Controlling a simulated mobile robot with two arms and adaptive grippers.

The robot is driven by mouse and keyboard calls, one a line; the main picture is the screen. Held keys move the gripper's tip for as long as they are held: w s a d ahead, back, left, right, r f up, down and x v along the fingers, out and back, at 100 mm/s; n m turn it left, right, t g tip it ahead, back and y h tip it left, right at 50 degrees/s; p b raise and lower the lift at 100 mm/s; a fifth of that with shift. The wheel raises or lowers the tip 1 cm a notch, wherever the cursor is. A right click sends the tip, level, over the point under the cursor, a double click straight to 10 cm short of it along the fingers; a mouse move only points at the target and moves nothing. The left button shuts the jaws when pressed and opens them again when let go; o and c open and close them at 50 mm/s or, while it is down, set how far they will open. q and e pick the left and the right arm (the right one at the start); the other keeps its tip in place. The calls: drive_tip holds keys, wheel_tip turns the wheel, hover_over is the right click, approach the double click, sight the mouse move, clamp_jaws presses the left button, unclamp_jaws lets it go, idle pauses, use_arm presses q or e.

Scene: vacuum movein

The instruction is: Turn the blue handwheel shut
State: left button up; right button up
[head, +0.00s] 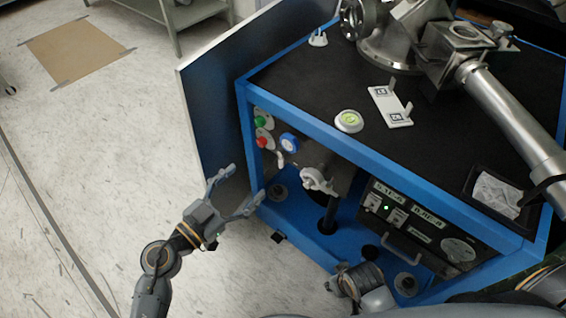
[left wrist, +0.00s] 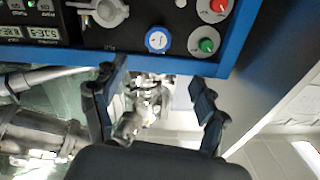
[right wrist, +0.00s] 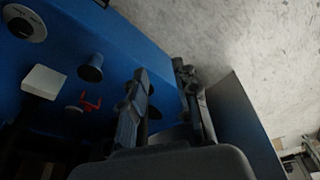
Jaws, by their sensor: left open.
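The blue handwheel (head: 289,142) is a small round knob with a pale face on the left front of the blue-framed cart. It also shows in the left wrist view (left wrist: 158,40), upper middle, beyond the fingertips. My left gripper (head: 243,186) is open and empty, below and left of the handwheel and apart from it. In the left wrist view its fingers (left wrist: 153,88) stand wide apart below the handwheel. My right gripper (right wrist: 162,80) shows in the right wrist view with its fingers apart and nothing seen between them, near blue cart surfaces.
A dark side panel (head: 215,110) stands behind on the left.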

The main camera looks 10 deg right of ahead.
use_arm(q)
drive_tip(key=b, duration=0.2)
approach(288, 145)
drive_tip(key=x, duration=0.3)
drive_tip(key=b+x, duration=0.1)
drive_tip(key=x, duration=0.3)
drive_tip(key=shift+w+d+f, duration=0.1)
drive_tip(key=shift+w, duration=0.15)
drive_tip(key=shift+w+d, duration=0.25)
drive_tip(key=shift+d, duration=0.1)
use_arm(e)
drive_tip(key=w+v, duration=0.2)
drive_tip(key=v, duration=0.9)
drive_tip(key=shift+w+r+t, duration=0.2)
drive_tip(key=shift+r+t, duration=0.1)
drive_tip(key=shift+r, duration=0.25)
use_arm(q)
drive_tip(key=c, duration=1.1)
